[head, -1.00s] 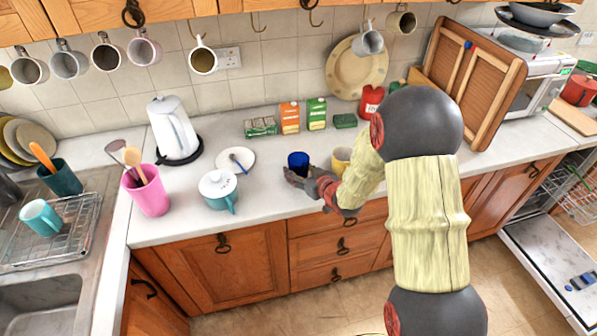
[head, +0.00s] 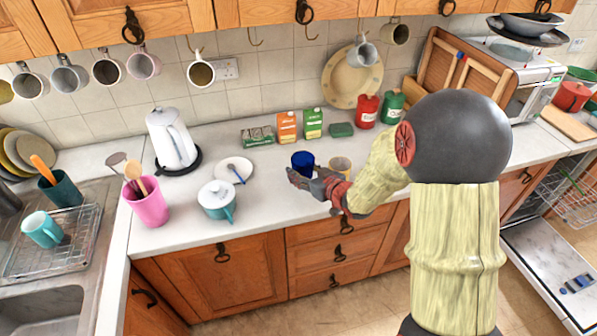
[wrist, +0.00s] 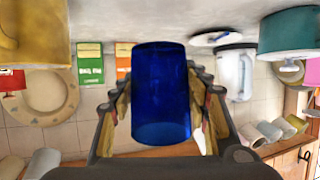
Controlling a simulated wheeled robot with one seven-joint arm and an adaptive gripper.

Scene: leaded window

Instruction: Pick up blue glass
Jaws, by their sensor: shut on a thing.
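In the upside-down wrist view the glass (wrist: 160,95) stands between the two fingers of my gripper (wrist: 160,120). It looks upright and seems a little above the counter. My gripper hides its lower part in the head view.
The yellow mug (head: 340,167) is close to the right of the glass, partly behind my gripper. The teal lidded pot (head: 217,200) and a saucer (head: 233,170) are to the left. Cartons (head: 287,127) stand behind. Mugs (head: 200,72) hang above.

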